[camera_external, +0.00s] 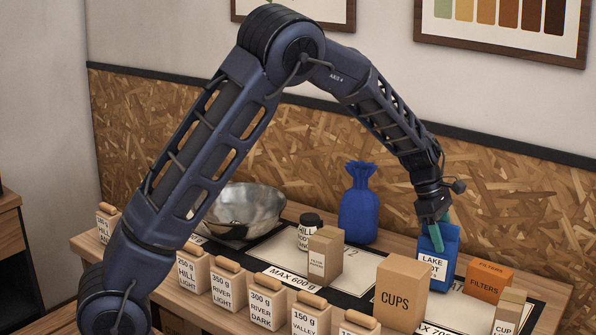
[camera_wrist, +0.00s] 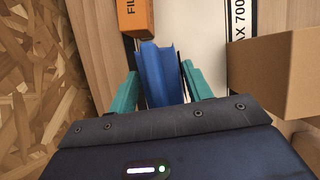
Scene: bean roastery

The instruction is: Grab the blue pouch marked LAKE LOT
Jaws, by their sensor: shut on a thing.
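The blue pouch (camera_external: 438,261) stands upright on the table at the right, with a white label reading LAKE and a partly covered second line. My gripper (camera_external: 432,236) is over its top from above, with teal fingers. In the wrist view the pouch (camera_wrist: 162,75) sits between the two teal fingers of my gripper (camera_wrist: 160,92), which are shut on it. Its lower part is hidden in the wrist view.
A CUPS box (camera_external: 401,292) stands just left of the pouch, and an orange FILTERS box (camera_external: 488,284) just right. A tied blue sack (camera_external: 358,203) and a metal bowl (camera_external: 245,212) stand further left. Several labelled bags (camera_external: 228,287) line the front. The back wall is close.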

